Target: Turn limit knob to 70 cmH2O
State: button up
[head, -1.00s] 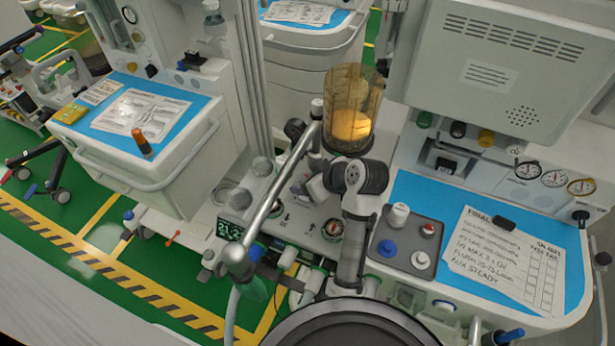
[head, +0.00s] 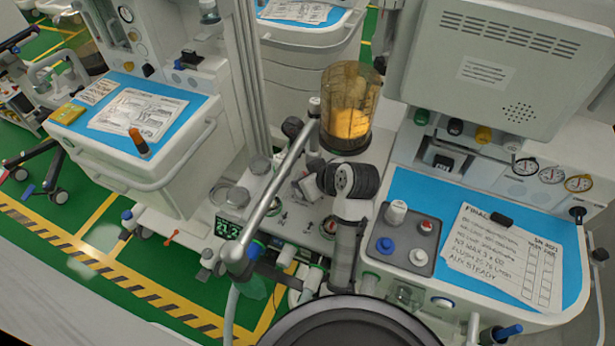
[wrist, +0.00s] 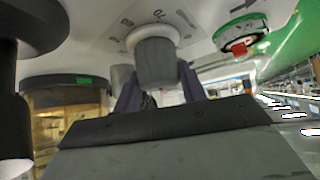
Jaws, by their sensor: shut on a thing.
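The limit knob (wrist: 157,55) is a grey round knob on a pale collar at the top middle of the wrist view. Dark printed scale marks lie around it on the white panel; I cannot read its setting surely. My gripper (wrist: 160,88) is shut on the knob, with one bluish finger on each side. In the head view my gripper (head: 309,187) is at the white machine block, left of my black wrist joint, and the knob cannot be made out there.
A clear amber canister (head: 347,105) stands just behind my wrist. A silver tube (head: 283,185) slants close on the left. A grey pad with several knobs (head: 408,238) and a checklist sheet (head: 505,255) are on the right. A green-ringed gauge (wrist: 240,35) is near the knob.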

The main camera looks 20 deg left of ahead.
jog(key=m+t+h, duration=0.2)
jog(key=m, duration=0.2)
jog(key=shift+a, duration=0.1)
jog(key=shift+m+t+h, duration=0.9)
jog(key=shift+m+h, duration=0.3)
jog(key=shift+m, duration=0.5)
jog(key=o, duration=1)
